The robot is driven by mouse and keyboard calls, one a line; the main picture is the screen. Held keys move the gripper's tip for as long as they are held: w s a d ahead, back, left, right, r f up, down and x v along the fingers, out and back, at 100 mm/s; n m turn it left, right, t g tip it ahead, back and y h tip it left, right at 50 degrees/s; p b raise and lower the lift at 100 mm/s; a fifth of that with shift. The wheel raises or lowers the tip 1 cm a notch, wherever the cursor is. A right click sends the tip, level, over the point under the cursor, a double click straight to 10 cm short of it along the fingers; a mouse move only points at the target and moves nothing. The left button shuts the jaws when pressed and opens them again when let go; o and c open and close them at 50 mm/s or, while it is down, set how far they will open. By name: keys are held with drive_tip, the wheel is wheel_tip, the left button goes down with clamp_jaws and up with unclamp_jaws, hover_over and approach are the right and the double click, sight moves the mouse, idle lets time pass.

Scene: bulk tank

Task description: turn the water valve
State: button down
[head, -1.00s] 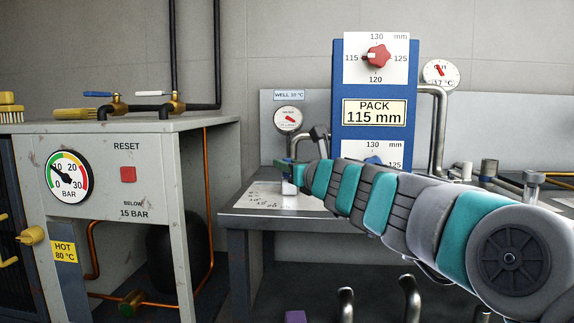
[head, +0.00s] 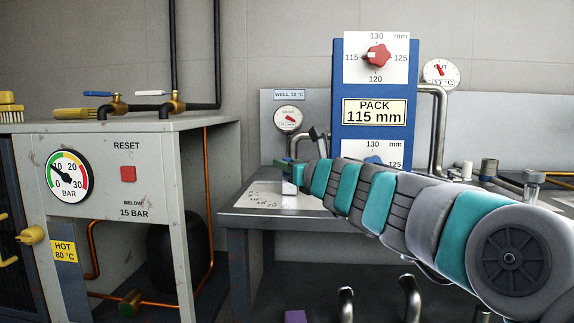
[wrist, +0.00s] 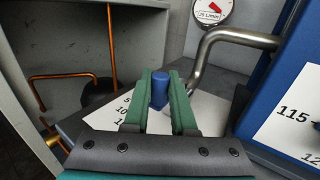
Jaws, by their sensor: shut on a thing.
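A blue valve knob (wrist: 159,88) stands upright over a white scale plate (wrist: 103,118) in the wrist view. I take it for the water valve, as a round L/min gauge (wrist: 212,11) is above it. My gripper (wrist: 160,84) is shut on the knob, with one green finger on each side. In the head view my gripper (head: 289,170) is over the white plate (head: 258,198) on the grey bench, and the knob cannot be made out there. The gauge (head: 289,119) shows a red needle. Part of the scale is hidden by the fingers.
A blue panel (head: 336,90) with a red knob (head: 378,56) stands behind my arm. A steel pipe (wrist: 222,44) bends close behind the gripper. A grey washer cabinet (head: 145,190) with a pressure gauge (head: 67,176) stands at the left, with a gap before the bench.

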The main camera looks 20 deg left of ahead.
drive_tip(key=shift+s+a+m+t+h+b, duration=0.15)
drive_tip(key=shift+a+m+t+h+b, duration=0.25)
drive_tip(key=shift+t+h+b, duration=0.15)
drive_tip(key=shift+m+t+h+b, duration=0.4)
drive_tip(key=shift+t+h+b, duration=0.05)
drive_tip(key=shift+h+b, duration=0.1)
drive_tip(key=shift+a, duration=0.2)
drive_tip(key=shift+a+f+m+t+h+b, duration=0.1)
drive_tip(key=shift+a+m+t+h+b, duration=0.35)
drive_tip(key=shift+m+h+b, duration=0.2)
drive_tip(key=shift+a+m+t+h+b, duration=0.2)
drive_tip(key=shift+a+m+t+h, duration=0.25)
drive_tip(key=shift+m+h, duration=0.4)
drive_tip(key=shift+a+m+t+h+b, duration=0.2)
drive_tip(key=shift+a+m+t+h, duration=0.25)
drive_tip(key=shift+h, duration=0.65)
drive_tip(key=m+h, duration=0.1)
drive_tip(key=h, duration=0.1)
drive_tip(key=a+m+t+h+p, duration=0.1)
drive_tip(key=h, duration=0.1)
drive_tip(key=shift+w+a+m, duration=0.1)
drive_tip(key=shift+w+m, duration=0.25)
drive_tip(key=shift+w, duration=0.05)
drive_tip(key=shift+w+a+m+h+p, duration=0.2)
drive_tip(key=shift+m+h+p, duration=0.3)
drive_tip(key=shift+h, duration=0.4)
drive_tip(key=shift+w+a+m+h+p, duration=0.25)
drive_tip(key=shift+m+h, duration=0.45)
drive_tip(key=shift+h, duration=0.2)
